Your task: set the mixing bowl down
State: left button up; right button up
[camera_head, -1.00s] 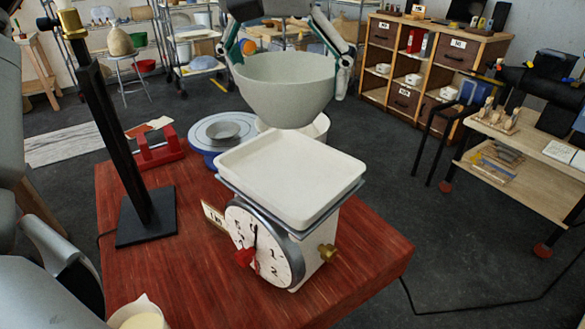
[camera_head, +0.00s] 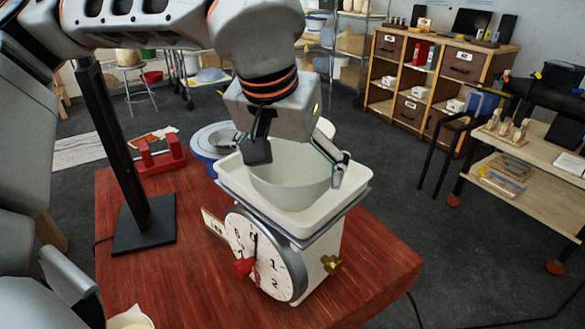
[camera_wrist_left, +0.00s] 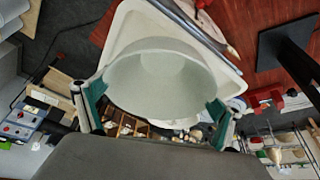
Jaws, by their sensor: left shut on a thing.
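The pale grey-green mixing bowl (camera_head: 290,188) is upright over the white tray (camera_head: 322,213) of the kitchen scale (camera_head: 265,255), with its lower part inside the tray's outline. I cannot tell if its base touches the tray. My left gripper (camera_head: 298,166) reaches over from above, its two fingers at opposite sides of the bowl's rim, shut on the bowl. In the left wrist view, the bowl (camera_wrist_left: 160,82) sits between green-padded fingers, with the tray (camera_wrist_left: 118,30) behind it. My right gripper is not in view.
The scale stands on a red wooden table (camera_head: 180,280). A black upright stand (camera_head: 140,200), a red cradle (camera_head: 160,157) and a blue round base (camera_head: 205,147) are to the left and behind.

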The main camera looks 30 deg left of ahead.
pick_arm(q)
jog(key=shift+r, duration=0.1)
jog(key=shift+f, duration=0.2)
jog(key=o, duration=0.9)
jog(key=shift+c, duration=0.2)
jog(key=shift+r, duration=0.1)
jog(key=shift+s+r, duration=0.1)
jog(key=shift+r, duration=0.2)
jog(key=p+v, duration=0.2)
jog(key=v, duration=0.9)
jog(key=shift+s+r, duration=0.2)
jog(key=shift+r, duration=0.05)
